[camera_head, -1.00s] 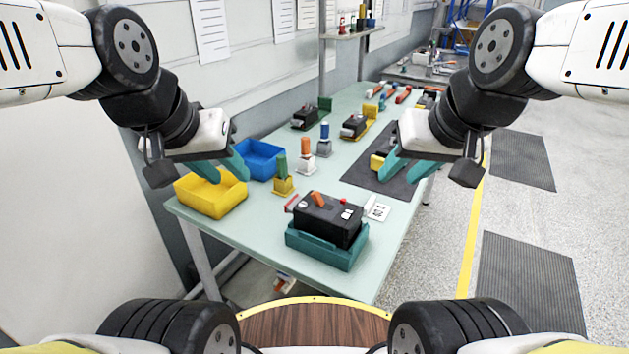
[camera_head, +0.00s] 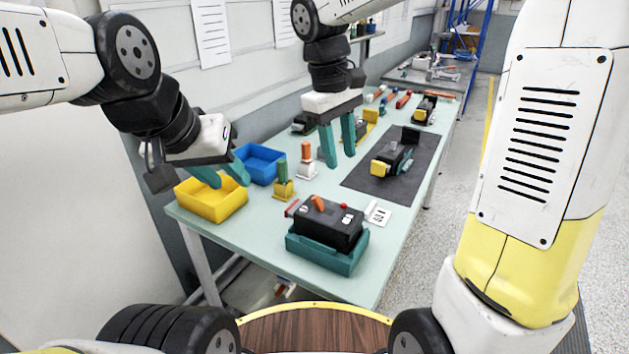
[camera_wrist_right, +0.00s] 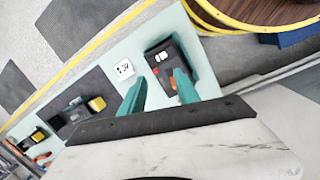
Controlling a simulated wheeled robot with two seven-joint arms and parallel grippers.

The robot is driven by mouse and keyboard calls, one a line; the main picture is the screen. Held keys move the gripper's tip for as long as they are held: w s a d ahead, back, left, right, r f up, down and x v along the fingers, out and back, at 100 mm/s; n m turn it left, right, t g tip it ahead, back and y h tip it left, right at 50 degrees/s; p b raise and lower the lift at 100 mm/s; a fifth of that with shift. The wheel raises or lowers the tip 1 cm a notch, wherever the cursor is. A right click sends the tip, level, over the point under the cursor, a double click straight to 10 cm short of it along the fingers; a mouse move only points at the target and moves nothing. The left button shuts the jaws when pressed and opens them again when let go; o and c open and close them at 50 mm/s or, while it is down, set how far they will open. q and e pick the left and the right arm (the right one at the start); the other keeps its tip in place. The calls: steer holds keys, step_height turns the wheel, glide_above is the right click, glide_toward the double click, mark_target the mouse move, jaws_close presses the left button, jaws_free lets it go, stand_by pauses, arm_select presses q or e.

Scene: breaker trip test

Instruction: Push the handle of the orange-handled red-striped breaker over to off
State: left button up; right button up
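The breaker (camera_head: 337,229) is a black box in a teal cradle (camera_head: 330,258) at the near end of the table. Its orange handle (camera_head: 318,202) leans toward the upper left. A red strip (camera_head: 291,208) shows at its left end. In the right wrist view the breaker (camera_wrist_right: 163,56) and its orange handle (camera_wrist_right: 174,84) appear near the fingertips. My right gripper (camera_head: 340,161) is open and empty, pointing down above the table behind the breaker. My left gripper (camera_head: 231,181) is open and empty over the yellow bin, left of the breaker.
A yellow bin (camera_head: 215,209) and a blue bin (camera_head: 262,152) stand at the left edge. Upright pieces with green (camera_head: 282,172) and orange (camera_head: 306,152) tops stand behind the breaker. A labelled card (camera_head: 378,214) lies to its right. A dark mat (camera_head: 365,181) holds another black device (camera_head: 395,158).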

mark_target(317, 197)
steer(key=w+a+f+n+g+h, duration=0.2)
steer(key=w+a+f+n, duration=0.2)
steer(key=w+a+f, duration=0.3)
steer(key=x, duration=0.3)
steer(key=s+x, duration=0.1)
steer(key=x, duration=0.3)
steer(key=shift+s+a+f, duration=0.1)
steer(key=shift+s+a, duration=0.05)
steer(key=shift+a, duration=0.05)
jaws_close()
